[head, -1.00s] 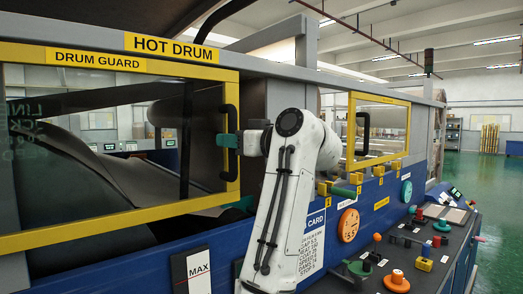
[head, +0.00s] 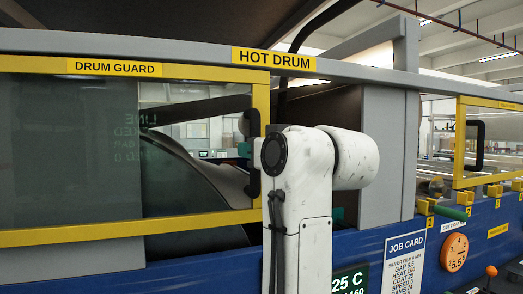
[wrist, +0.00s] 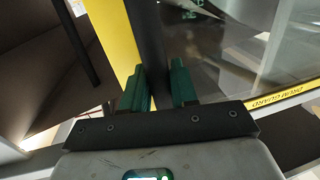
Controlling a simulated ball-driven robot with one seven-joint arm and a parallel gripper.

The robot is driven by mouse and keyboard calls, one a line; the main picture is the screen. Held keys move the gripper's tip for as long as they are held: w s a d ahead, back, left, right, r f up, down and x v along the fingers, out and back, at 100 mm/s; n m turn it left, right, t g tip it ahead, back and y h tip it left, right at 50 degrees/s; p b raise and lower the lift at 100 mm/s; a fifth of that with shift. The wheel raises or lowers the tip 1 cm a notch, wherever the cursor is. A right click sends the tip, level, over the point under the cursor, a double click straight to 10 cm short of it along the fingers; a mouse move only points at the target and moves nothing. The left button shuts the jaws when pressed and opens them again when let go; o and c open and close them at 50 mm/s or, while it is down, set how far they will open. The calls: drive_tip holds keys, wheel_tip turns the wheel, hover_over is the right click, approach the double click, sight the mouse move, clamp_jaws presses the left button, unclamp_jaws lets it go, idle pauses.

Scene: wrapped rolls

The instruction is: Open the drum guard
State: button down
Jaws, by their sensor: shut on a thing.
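The drum guard is a yellow-framed clear panel (head: 125,236) at the left of the head view, with a DRUM GUARD label on its top rail. Its black upright handle (head: 254,184) is on the right frame post, partly hidden by my arm. In the wrist view the handle (wrist: 150,45) runs as a dark bar between the green fingers of my gripper (wrist: 157,90). My gripper is shut on it. Only a bit of green finger shows in the head view (head: 243,149). An opening (head: 325,105) lies between the guard's right edge and a grey post.
A HOT DRUM sign (head: 273,60) is on the grey top beam. A grey post (head: 385,150) stands right of my arm. A job card (head: 404,262) is on the blue front. A second yellow-framed guard (head: 490,182), valves and an orange dial (head: 454,252) are further right.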

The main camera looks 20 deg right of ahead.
drive_tip(key=shift+f, duration=0.1)
drive_tip(key=c, duration=1)
unclamp_jaws()
drive_tip(key=shift+a, duration=0.1)
drive_tip(key=shift+s, duration=0.1)
drive_tip(key=b+v, duration=0.3)
drive_tip(key=v, duration=0.7)
drive_tip(key=shift+s, duration=0.25)
